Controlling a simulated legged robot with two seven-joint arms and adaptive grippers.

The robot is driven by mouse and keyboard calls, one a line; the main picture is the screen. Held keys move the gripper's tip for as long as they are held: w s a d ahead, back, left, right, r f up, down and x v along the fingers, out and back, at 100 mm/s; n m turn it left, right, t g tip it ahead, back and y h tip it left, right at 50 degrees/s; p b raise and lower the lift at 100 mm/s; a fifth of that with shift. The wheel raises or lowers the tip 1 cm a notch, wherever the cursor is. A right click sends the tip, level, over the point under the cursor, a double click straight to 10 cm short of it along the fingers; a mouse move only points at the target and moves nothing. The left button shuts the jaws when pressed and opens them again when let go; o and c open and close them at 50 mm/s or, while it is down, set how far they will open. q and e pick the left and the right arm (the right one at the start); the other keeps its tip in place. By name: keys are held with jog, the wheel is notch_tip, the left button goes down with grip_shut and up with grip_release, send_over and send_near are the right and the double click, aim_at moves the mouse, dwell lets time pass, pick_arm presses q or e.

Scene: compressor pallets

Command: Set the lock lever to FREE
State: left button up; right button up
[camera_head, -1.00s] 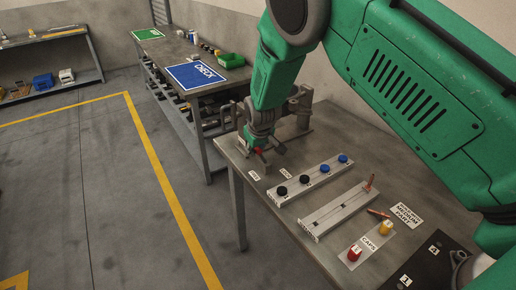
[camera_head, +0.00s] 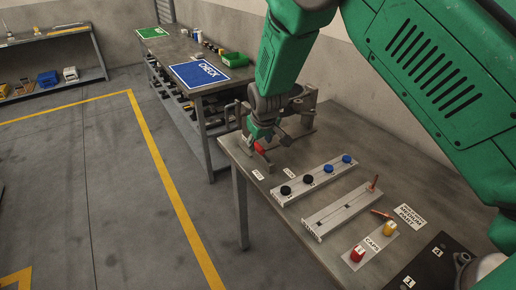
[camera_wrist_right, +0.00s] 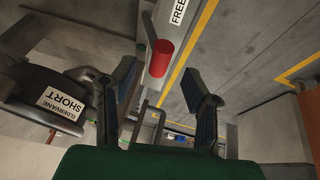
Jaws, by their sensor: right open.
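The lock lever's red grip (camera_head: 260,148) shows at the far left corner of the workbench, beside my right gripper (camera_head: 265,138). In the right wrist view the red grip (camera_wrist_right: 160,58) appears ahead of and between the two open fingers of my right gripper (camera_wrist_right: 160,75), with a visible gap on both sides. The fingers are not closed on it. A white FREE label (camera_wrist_right: 180,11) shows just beyond the grip. The lever's base is partly hidden by the gripper in the head view. My left gripper is in neither view.
The workbench (camera_head: 345,130) holds a rail with black and blue knobs (camera_head: 318,175), a second rail (camera_head: 340,209), and a caps plate (camera_head: 372,245) with red and yellow caps. A dark round part labelled ELDERVANE SHORT (camera_wrist_right: 62,103) sits left of the fingers in the wrist view.

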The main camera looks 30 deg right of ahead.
jog(key=a+v, duration=0.1)
jog(key=v, duration=0.6)
jog(key=shift+s+d, duration=0.1)
jog(key=shift+d, duration=0.2)
